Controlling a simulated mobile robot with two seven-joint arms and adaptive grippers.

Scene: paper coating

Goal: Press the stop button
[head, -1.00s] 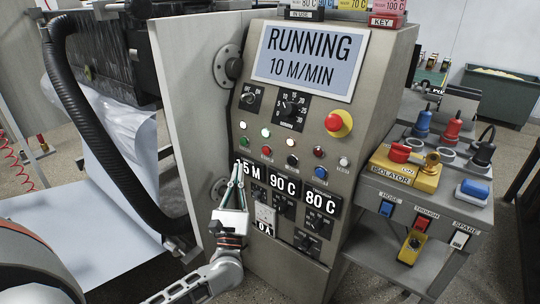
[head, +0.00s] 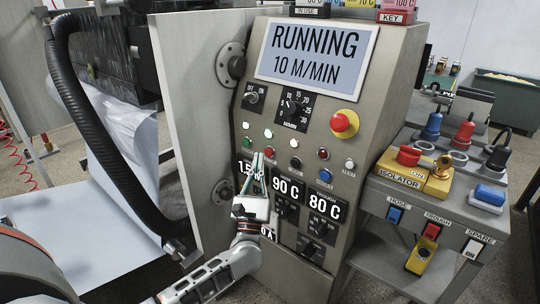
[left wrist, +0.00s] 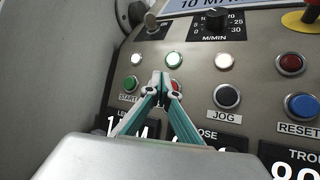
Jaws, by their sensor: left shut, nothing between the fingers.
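The stop button is the red button (head: 269,151) in the lower row on the grey control panel, between the green start button (head: 247,141) and the black jog button (head: 295,162). It also shows in the left wrist view (left wrist: 176,86), partly hidden behind my fingertips; its label is covered. My left gripper (head: 258,155) is shut and empty, its fingertips just left of and slightly below the red button in the head view. In the left wrist view the fingertips (left wrist: 160,84) overlap the button's left side; I cannot tell whether they touch. The display (head: 316,55) reads RUNNING, 10 M/MIN. My right gripper is out of view.
A red mushroom button on a yellow base (head: 343,123) sits higher right. A blue reset button (left wrist: 301,106) is right of jog. Setting dials and number displays lie below the buttons. An isolator (head: 425,180) stands on the side shelf. A black hose (head: 85,130) hangs at left.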

